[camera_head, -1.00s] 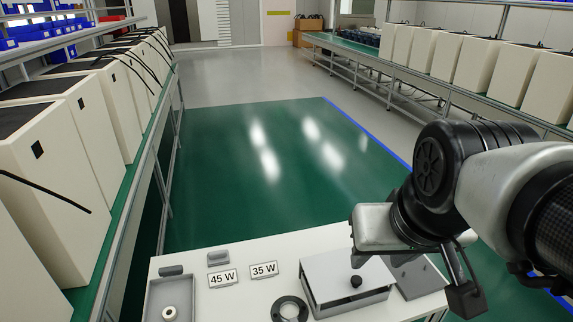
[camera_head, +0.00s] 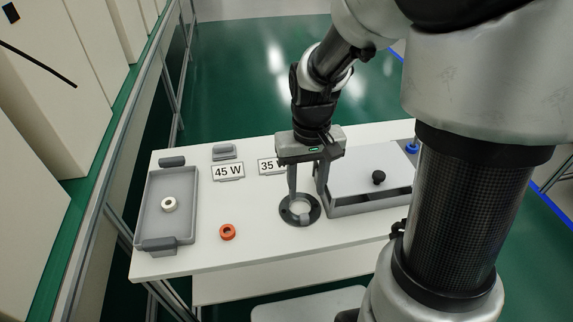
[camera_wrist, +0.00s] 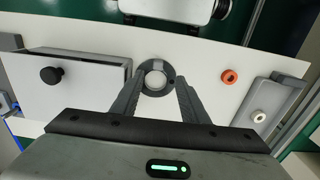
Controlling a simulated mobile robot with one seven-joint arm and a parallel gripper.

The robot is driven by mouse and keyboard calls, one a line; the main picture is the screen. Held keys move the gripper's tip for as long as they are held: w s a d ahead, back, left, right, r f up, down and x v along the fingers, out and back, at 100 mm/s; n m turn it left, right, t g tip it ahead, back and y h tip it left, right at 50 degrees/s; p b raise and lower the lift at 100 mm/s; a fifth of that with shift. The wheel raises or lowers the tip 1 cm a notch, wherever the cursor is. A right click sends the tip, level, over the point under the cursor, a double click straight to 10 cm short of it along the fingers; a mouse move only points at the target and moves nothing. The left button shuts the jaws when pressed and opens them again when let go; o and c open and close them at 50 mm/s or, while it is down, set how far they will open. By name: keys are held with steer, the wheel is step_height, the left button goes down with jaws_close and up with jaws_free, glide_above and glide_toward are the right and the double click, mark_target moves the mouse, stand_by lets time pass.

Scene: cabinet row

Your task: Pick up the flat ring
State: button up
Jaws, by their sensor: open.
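The flat ring, a dark grey disc with a wide hole (camera_head: 287,213), lies on the white table beside the grey box. It also shows in the wrist view (camera_wrist: 170,72), with a small lighter patch on its rim. My gripper (camera_head: 306,202) is open and points down over the ring. In the wrist view my gripper (camera_wrist: 160,80) has its fingertips on either side of the ring, with nothing held. I cannot tell how far the tips are above the table.
A box with a black knob (camera_head: 350,178) stands close right of the ring. An orange ring (camera_head: 227,232) lies to its left, and a grey tray (camera_head: 152,224) holds a white ring (camera_head: 169,205). The "45 W" (camera_head: 228,172) and "35 W" (camera_head: 267,167) labels stand behind.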

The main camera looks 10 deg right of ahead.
steer(key=b, duration=0.1)
glide_above(304, 216)
steer(key=s, duration=0.1)
step_height(304, 216, down, 6)
steer(key=shift+a+f, duration=0.1)
steer(key=f+b, duration=0.1)
steer(key=f, duration=0.1)
steer(key=w+f+b, duration=0.1)
steer(key=f, duration=0.2)
steer(key=shift+f, duration=0.1)
jaws_close()
